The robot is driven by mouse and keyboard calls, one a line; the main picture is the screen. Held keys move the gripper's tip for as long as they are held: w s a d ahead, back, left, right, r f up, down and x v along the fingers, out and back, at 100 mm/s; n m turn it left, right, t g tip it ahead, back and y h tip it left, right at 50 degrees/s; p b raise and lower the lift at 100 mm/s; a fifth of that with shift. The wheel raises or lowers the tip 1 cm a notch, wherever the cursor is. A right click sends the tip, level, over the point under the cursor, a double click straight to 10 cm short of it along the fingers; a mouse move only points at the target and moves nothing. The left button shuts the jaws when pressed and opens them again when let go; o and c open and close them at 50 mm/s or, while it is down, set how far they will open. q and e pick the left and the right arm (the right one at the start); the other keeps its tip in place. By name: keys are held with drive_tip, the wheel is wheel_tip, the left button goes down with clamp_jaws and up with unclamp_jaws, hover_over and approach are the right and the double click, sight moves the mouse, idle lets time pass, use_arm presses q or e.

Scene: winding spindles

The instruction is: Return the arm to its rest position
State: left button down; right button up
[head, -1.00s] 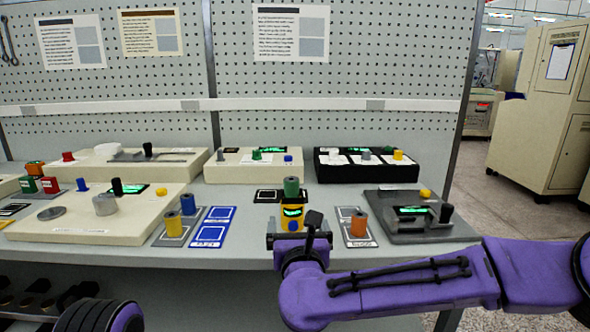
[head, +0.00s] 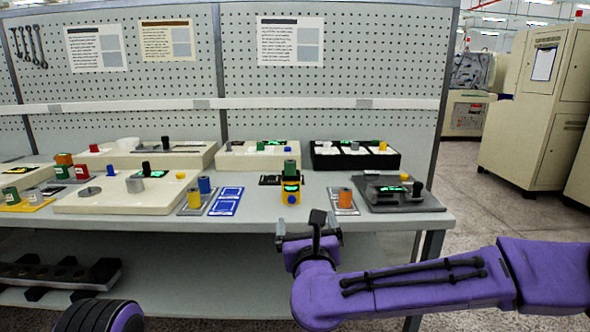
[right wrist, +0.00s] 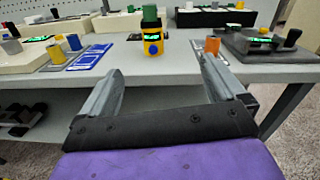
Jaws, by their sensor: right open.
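My right gripper (head: 309,236) is open and empty, in front of the workbench's front edge in the head view. In the right wrist view its two grey fingers (right wrist: 160,88) stand apart with nothing between them. Beyond them, a yellow device with a green display (right wrist: 152,42) stands on the bench with a green spool (right wrist: 149,14) on top; the device also shows in the head view (head: 290,192). My right arm is purple and comes in from the right. My left gripper is not in view; only a dark, purple-edged rounded part of my body shows at the lower left.
The workbench (head: 395,222) holds cream machines, a blue card (head: 227,200), spools, an orange spool (head: 345,198) and a grey device (head: 398,195). A dark rack (head: 60,272) lies on the lower shelf. Floor is open at right, before a beige cabinet (head: 535,110).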

drive_tip(key=s+d+f+n+g+p, duration=0.1)
drive_tip(key=s+d+f+n+g, duration=0.15)
drive_tip(key=f+n, duration=0.55)
drive_tip(key=s+d+f+n+g+p, duration=0.15)
drive_tip(key=s+f+n, duration=0.3)
drive_tip(key=f, duration=0.65)
drive_tip(key=s+d+f+n+g, duration=0.2)
drive_tip(key=s+f+n+g, duration=0.1)
drive_tip(key=f+n, duration=0.55)
drive_tip(key=s+d+f+n+g+h+p, duration=0.2)
drive_tip(key=s+d+f, duration=0.4)
drive_tip(key=s+d, duration=0.4)
drive_tip(key=s+d+f+n+g+h+p, duration=0.2)
drive_tip(key=s+d, duration=0.9)
drive_tip(key=s, duration=0.6)
wheel_tip(320, 180, down, 4)
drive_tip(key=n+g+p, duration=0.1)
drive_tip(key=n+g, duration=0.1)
drive_tip(key=g, duration=0.1)
drive_tip(key=shift+d+f+g, duration=0.15)
drive_tip(key=shift+d+g, duration=0.15)
drive_tip(key=shift+g, duration=0.1)
